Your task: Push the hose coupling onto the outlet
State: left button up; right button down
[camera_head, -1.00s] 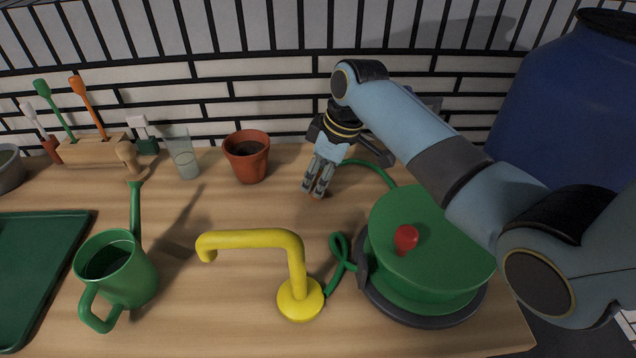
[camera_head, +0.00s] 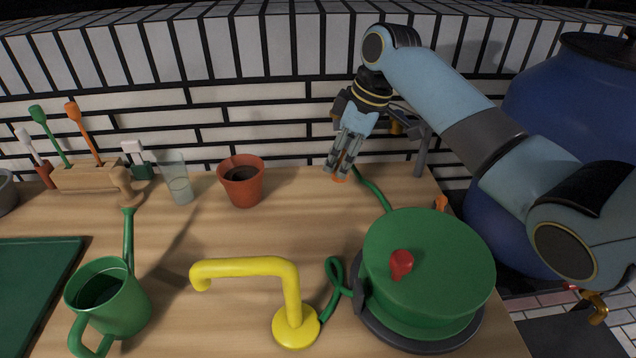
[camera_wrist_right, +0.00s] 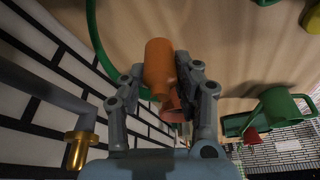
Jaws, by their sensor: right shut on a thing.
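My right gripper (camera_head: 340,176) is shut on the orange hose coupling (camera_wrist_right: 158,66), near the wall and above the back of the table. The coupling's orange tip (camera_head: 339,179) shows below the fingers in the head view. A green hose (camera_head: 372,188) runs from near the gripper towards the reel. A brass fitting (camera_head: 397,127) on a grey stand (camera_head: 421,150) is just right of the gripper, partly hidden by it and the arm; a brass fitting on a grey pipe (camera_wrist_right: 80,147) shows at lower left in the wrist view. The coupling is apart from it. My left gripper is out of view.
A green hose reel (camera_head: 430,265) with a red knob stands front right, beside a yellow spout (camera_head: 245,267). A terracotta pot (camera_head: 241,188), glass (camera_head: 177,182) and green watering can (camera_head: 108,300) stand left. A blue barrel (camera_head: 585,110) with a brass tap (camera_head: 597,308) is right.

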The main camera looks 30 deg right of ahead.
jog(key=d+r+p, duration=0.5)
jog(key=r, duration=0.3)
jog(key=shift+w+r, duration=0.15)
dwell(0.6)
jog(key=shift+d, duration=0.1)
